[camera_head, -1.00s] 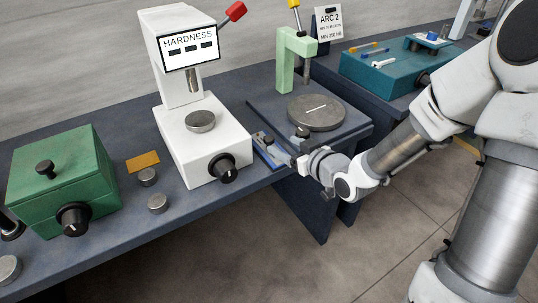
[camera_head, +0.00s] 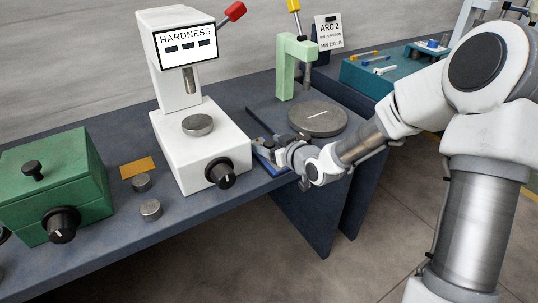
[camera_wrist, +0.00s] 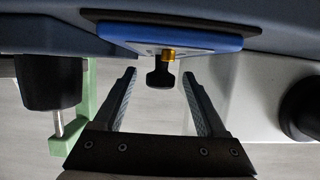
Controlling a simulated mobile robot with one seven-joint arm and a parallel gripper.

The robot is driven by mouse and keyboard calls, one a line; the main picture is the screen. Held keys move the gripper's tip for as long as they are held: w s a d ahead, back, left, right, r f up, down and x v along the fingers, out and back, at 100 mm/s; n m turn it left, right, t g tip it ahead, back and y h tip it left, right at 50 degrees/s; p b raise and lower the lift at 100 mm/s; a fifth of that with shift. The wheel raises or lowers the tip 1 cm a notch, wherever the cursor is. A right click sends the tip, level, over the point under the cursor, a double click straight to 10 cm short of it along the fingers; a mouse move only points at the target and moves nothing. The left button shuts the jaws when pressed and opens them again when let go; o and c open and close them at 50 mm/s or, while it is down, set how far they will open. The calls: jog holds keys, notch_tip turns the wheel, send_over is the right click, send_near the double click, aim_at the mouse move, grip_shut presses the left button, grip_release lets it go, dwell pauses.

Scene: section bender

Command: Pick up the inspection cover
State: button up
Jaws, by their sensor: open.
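What looks like the inspection cover is a blue plate (camera_wrist: 190,40) with a brass-collared black knob (camera_wrist: 160,78), at the top middle of the wrist view. In the head view a strip of the blue plate (camera_head: 265,163) shows on the bench, right of the white hardness tester, mostly hidden by my gripper (camera_head: 266,144). My gripper is open. In the wrist view its fingers (camera_wrist: 159,76) stand on both sides of the knob, with a gap visible on each side. Whether the knob is fully between the fingertips in depth is hard to tell.
The white hardness tester (camera_head: 190,150) stands close to the gripper, with a black dial (camera_head: 222,175). A pale green press (camera_head: 284,75) and round grey table (camera_head: 317,118) are on the other side. A green box (camera_head: 50,180) and metal discs (camera_head: 150,210) lie left.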

grip_shut()
dwell(0.5)
